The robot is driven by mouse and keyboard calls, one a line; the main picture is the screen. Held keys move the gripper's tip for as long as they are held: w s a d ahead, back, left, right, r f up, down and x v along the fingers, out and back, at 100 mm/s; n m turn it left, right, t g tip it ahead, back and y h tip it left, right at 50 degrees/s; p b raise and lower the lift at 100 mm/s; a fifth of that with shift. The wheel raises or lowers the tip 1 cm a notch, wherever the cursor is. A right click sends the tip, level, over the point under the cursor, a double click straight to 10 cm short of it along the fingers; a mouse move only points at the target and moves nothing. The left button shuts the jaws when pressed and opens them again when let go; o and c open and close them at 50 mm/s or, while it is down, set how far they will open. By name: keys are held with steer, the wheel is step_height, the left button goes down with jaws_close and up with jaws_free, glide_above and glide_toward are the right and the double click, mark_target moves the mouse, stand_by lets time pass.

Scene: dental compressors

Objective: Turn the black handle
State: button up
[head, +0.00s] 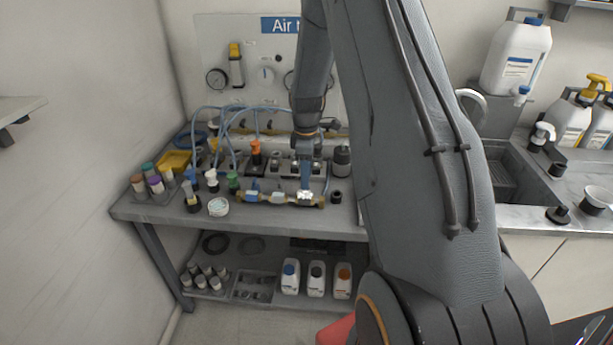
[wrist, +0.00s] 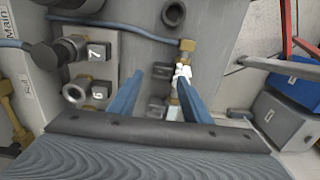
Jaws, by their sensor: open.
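My gripper (head: 305,186) hangs over the front of the bench, above a row of brass and blue fittings. In the wrist view my gripper (wrist: 160,78) is open, with its two blue fingers apart. Small dark blocks (wrist: 158,106) show in the gap between the fingers. The right fingertip is at a white piece on a brass fitting (wrist: 187,46); I cannot tell if they touch. A round black knob (wrist: 45,55) is at the left, beside the label 7. I cannot tell which dark part is the black handle.
The bench (head: 150,209) also carries a yellow tray (head: 175,160), coloured valves, blue hoses and a white round tin (head: 218,207). A gauge panel (head: 215,45) stands behind. A sink (head: 495,165) is at the right. White bottles (head: 316,279) stand on the lower shelf.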

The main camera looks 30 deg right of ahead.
steer(key=shift+f, duration=0.7)
steer(key=c, duration=1)
steer(key=shift+c, duration=0.2)
